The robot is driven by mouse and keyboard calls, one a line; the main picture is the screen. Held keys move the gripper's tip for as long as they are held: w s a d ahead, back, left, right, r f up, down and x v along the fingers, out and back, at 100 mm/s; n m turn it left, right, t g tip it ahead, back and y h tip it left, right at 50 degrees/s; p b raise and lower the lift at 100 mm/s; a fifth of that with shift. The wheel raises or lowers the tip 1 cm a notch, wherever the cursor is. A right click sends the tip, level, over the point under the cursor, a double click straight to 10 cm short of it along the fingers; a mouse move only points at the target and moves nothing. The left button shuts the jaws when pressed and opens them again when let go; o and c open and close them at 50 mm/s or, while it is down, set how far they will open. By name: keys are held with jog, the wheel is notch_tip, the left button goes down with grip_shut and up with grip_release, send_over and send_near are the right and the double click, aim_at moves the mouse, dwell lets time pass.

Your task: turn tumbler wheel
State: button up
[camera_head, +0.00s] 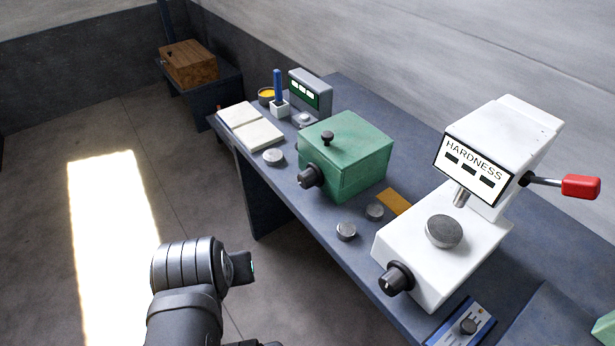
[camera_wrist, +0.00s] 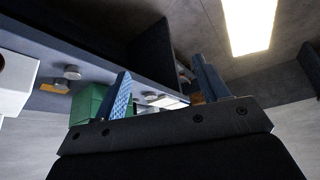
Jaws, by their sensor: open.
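No part is clearly marked as the tumbler wheel. A green box (camera_head: 345,155) on the bench has a dark round knob (camera_head: 310,176) on its front and a smaller black knob (camera_head: 327,137) on top. A white hardness tester (camera_head: 450,240) has another dark knob (camera_head: 398,278) low on its front. My gripper (camera_wrist: 160,72) is open and empty in the wrist view, its blue fingers wide apart. The green box (camera_wrist: 88,104) shows behind one finger there, partly hidden. In the head view my arm is left of the bench, apart from everything on it.
A red-tipped lever (camera_head: 580,187) juts right from the tester. The floor beside the bench is clear.

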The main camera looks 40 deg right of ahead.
jog(key=shift+c, duration=1.2)
jog(key=shift+s+d+n+g, duration=0.15)
jog(key=shift+s+n+g, duration=0.2)
jog(key=shift+n+g, duration=0.3)
jog(key=shift+c, duration=0.2)
jog(key=n+g+h, duration=0.8)
jog(key=n+h, duration=0.4)
jog(key=n, duration=1.6)
send_near(300, 180)
jog(key=x, duration=1.1)
jog(key=shift+s+d, duration=0.2)
jog(key=shift+d, duration=0.15)
